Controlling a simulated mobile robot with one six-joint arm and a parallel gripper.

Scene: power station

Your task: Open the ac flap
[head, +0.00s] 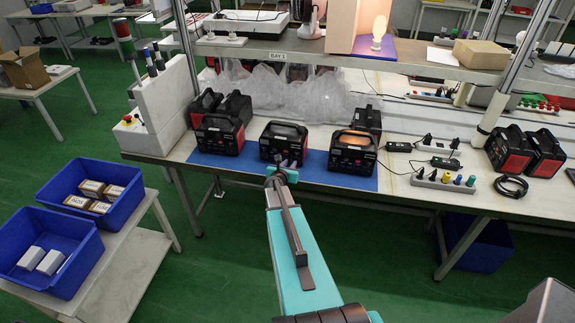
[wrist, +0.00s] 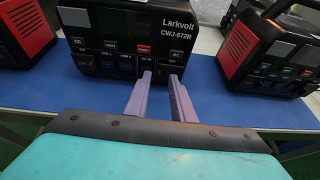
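A black and red power station (head: 283,137) stands on a blue mat, in the middle of the front row of three. In the wrist view its front panel (wrist: 125,30) fills the upper middle and reads "Larkvolt CWJ-672R". A small panel that seems to read AC (wrist: 177,54) is at its lower right, beside a red button (wrist: 143,49). Whether this panel is a closed flap is too small to tell. My gripper (wrist: 160,75) is open and empty, its two fingers apart, pointing at the lower front of this station. Contact cannot be told. In the head view my gripper (head: 281,167) is just in front of it.
Similar power stations stand left (head: 219,134) and right (head: 353,151) of it on the blue mat (head: 310,172). A shelf (head: 300,55) hangs above. Adapters and a socket strip (head: 443,181) lie to the right. Blue bins (head: 62,232) are on a low table at left.

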